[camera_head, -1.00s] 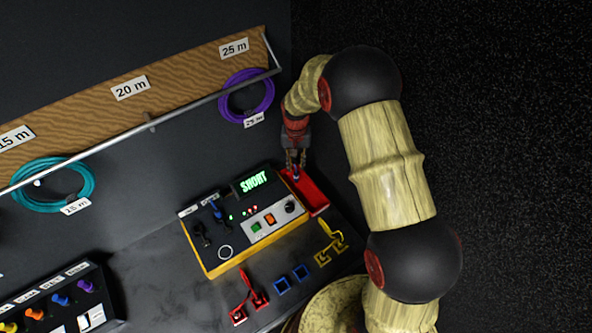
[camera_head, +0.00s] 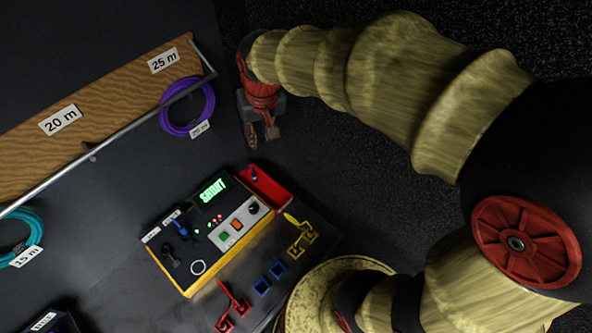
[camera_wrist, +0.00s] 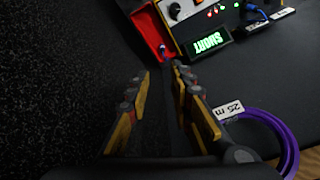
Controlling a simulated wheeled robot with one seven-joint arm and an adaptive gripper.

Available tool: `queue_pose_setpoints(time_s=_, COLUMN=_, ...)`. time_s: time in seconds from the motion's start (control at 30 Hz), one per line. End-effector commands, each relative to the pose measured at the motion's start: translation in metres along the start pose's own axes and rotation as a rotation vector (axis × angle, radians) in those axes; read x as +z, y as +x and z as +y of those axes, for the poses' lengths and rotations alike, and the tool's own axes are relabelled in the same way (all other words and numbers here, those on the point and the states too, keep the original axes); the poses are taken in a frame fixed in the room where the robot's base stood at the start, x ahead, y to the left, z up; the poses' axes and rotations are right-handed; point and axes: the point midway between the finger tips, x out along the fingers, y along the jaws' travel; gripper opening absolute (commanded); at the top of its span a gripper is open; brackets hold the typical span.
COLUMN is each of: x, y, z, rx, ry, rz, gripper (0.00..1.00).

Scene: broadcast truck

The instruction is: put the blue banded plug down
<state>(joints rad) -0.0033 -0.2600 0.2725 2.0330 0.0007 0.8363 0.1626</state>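A small blue-banded plug (camera_head: 254,176) rests in the red tray (camera_head: 275,193) at the far right corner of the yellow-edged tester. In the wrist view the plug (camera_wrist: 162,49) shows inside the red tray (camera_wrist: 147,30), ahead of my fingers. My gripper (camera_head: 262,137) is open and empty, apart from the plug and above and beyond the tray. In the wrist view, a wide gap shows between the fingers of my gripper (camera_wrist: 157,88).
The tester (camera_head: 208,233) has a lit "SHORT" display (camera_head: 213,191) and another blue plug (camera_head: 180,229) in its top. A purple cable coil (camera_head: 187,106) hangs from the rail. Yellow, blue and red holders (camera_head: 302,238) line the front edge.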

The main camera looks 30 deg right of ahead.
Motion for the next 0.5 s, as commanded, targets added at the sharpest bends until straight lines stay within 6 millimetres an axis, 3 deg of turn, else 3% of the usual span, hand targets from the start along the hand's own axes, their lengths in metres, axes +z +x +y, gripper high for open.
queue_pose_setpoints(time_s=0.03, x=0.016, y=-0.022, z=0.003, rx=-0.005, ry=-0.016, rz=0.033, gripper=0.22)
queue_pose_setpoints(time_s=0.2, x=0.072, y=-0.071, z=0.013, rx=-0.014, ry=-0.077, rz=0.12, gripper=0.22)
queue_pose_setpoints(time_s=0.4, x=0.129, y=-0.096, z=0.022, rx=-0.017, ry=-0.133, rz=0.198, gripper=0.22)
queue_pose_setpoints(time_s=0.5, x=0.145, y=-0.1, z=0.025, rx=-0.017, ry=-0.15, rz=0.22, gripper=0.22)
